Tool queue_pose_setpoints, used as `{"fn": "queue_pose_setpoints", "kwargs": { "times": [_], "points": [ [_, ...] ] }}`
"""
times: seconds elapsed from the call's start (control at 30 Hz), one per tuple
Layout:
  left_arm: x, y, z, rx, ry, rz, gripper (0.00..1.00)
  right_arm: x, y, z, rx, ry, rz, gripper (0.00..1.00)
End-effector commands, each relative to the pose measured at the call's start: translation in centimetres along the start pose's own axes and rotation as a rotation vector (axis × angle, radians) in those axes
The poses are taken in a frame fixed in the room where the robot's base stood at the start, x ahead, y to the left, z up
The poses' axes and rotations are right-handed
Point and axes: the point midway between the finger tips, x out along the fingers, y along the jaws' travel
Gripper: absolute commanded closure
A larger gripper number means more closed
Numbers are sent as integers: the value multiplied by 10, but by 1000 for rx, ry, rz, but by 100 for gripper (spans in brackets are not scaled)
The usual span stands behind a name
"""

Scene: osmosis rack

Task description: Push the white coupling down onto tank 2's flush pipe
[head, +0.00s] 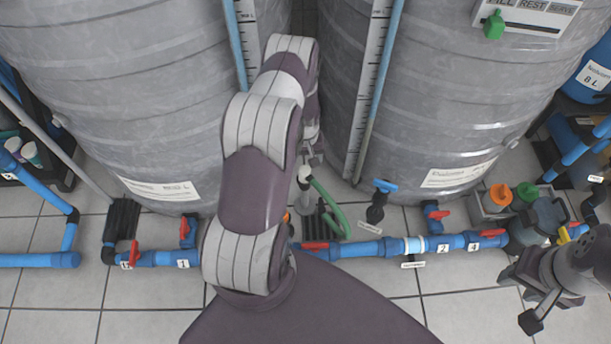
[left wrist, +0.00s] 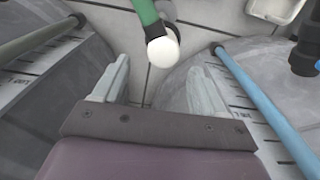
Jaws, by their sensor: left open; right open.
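A white round cap-like piece, which looks like the coupling (head: 305,176), sits at the upper end of a green hose (head: 328,208) between the two grey tanks. In the left wrist view the white coupling (left wrist: 163,52) and green hose (left wrist: 146,14) lie beyond my fingertips, roughly midway between them. My left gripper (head: 313,160) is just above the coupling and mostly behind my own arm. In the wrist view my left gripper (left wrist: 157,75) is open and empty. My right gripper (head: 531,318) is open at the lower right, away from the hose. I cannot pick out the flush pipe clearly.
The left tank (head: 130,100) and right tank (head: 440,100) flank a narrow gap. A blue pipe with red valves (head: 365,249) runs along the floor in front. A blue-handled valve (head: 379,195) stands right of the hose. A grey crate (head: 490,207) with bottles is farther right.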

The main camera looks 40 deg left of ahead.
Motion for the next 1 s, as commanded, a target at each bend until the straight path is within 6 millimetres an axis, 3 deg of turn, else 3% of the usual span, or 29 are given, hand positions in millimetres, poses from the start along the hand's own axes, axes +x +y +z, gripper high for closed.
{"fn": "queue_pose_setpoints", "kwargs": {
  "times": [0.27,0.6,0.97,1.0],
  "points": [
    [3,0,1,0,-1,0,28,2,0,0,0,0,0,57],
    [52,-2,10,0,-1,0,28,35,0,4,0,0,0,57],
    [51,-2,10,0,0,0,28,33,0,4,0,0,0,57],
    [51,-2,10,0,-1,0,41,33,0,4,0,0,0,57]
  ]
}}
